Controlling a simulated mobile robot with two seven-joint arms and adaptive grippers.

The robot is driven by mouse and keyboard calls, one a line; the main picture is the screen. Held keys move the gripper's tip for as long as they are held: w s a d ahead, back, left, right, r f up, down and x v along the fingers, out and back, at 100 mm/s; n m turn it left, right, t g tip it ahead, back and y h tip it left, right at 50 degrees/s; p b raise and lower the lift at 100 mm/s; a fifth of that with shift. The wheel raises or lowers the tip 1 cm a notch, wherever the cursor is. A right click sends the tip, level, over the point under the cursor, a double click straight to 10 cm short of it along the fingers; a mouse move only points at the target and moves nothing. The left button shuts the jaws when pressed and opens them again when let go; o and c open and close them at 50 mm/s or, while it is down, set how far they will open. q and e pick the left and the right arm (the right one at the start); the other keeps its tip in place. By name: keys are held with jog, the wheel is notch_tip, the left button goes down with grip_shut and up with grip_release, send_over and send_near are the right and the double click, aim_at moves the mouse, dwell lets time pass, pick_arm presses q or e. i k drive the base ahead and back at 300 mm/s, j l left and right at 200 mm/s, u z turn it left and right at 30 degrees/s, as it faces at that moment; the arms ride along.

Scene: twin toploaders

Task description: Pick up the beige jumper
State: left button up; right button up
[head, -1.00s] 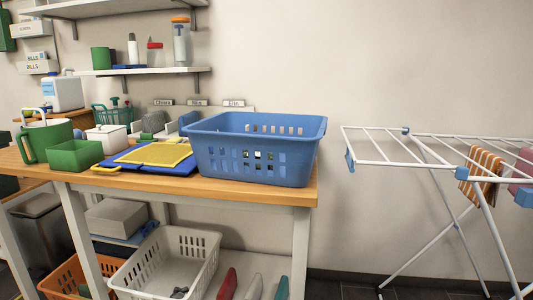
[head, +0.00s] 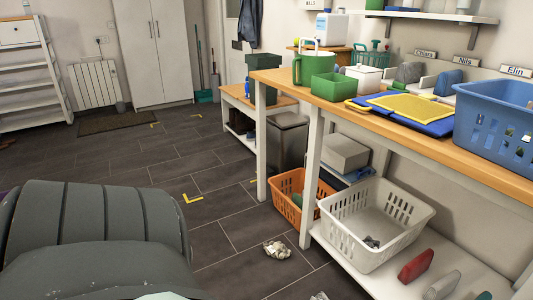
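I cannot make out a beige jumper for certain in the head view. A small crumpled, pale greyish-beige piece of cloth (head: 278,250) lies on the floor tiles left of the workbench. Part of another pale scrap (head: 320,296) shows at the bottom edge. The blue laundry basket (head: 497,125) stands on the workbench at the right, cut by the frame, and what is in it is hidden. Neither of my grippers is in view.
The wooden workbench (head: 425,137) fills the right side. Under it are an orange basket (head: 285,199) and a white basket (head: 362,243). A large dark grey rounded shape, unclear what, fills the lower left. Tiled floor (head: 130,165) is open towards the white cupboard (head: 157,55).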

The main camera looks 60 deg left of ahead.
aim_at(278, 250)
jog(key=u, duration=1.75)
jog(key=z, duration=0.35)
jog(key=i+j+z, duration=0.15)
jog(key=j+z, duration=0.35)
jog(key=i+j+z, duration=0.1)
jog(key=j+z, duration=0.35)
jog(key=l, duration=0.15)
